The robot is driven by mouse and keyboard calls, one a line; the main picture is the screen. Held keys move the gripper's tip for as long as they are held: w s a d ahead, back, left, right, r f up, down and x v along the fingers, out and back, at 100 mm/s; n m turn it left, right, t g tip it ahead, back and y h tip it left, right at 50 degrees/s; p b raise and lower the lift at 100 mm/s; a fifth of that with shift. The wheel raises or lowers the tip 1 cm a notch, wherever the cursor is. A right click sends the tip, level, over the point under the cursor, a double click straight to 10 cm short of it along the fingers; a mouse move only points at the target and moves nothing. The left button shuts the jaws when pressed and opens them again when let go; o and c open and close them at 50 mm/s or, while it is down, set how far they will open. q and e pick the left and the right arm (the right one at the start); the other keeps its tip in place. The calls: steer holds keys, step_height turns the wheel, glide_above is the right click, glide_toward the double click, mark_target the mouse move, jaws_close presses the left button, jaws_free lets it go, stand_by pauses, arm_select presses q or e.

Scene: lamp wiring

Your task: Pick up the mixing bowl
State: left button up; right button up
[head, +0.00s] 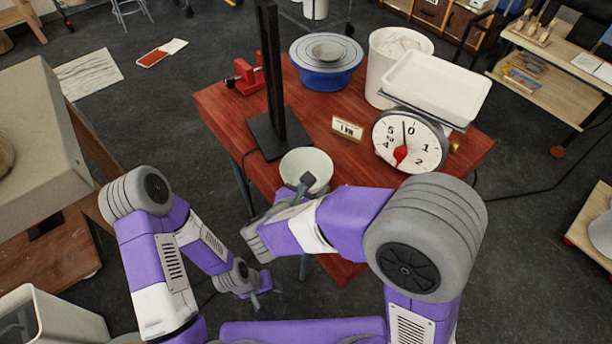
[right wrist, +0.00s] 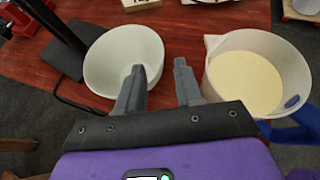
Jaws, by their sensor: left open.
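A pale, empty-looking bowl (head: 318,160), which I take for the mixing bowl, stands upright near the front of the red table. It also shows in the right wrist view (right wrist: 112,52). My right gripper (head: 304,184) is open at its near side. In the right wrist view, the right gripper's (right wrist: 160,72) left finger overlaps the bowl and its right finger is outside, with the rim seen between them. I cannot tell whether they touch it. My left gripper (head: 264,293) is open and empty, low in front of the table.
A white spouted container of cream-coloured contents (right wrist: 248,82) stands right of the bowl; my right arm hides it in the head view. A black post (head: 271,85) stands behind-left.

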steer(key=b+x, duration=0.2)
steer(key=x, duration=0.6)
steer(key=shift+f+b, duration=0.3)
steer(key=shift+a, duration=0.1)
steer(key=shift+c, duration=0.3)
steer(key=shift+s, duration=0.1)
jaws_close()
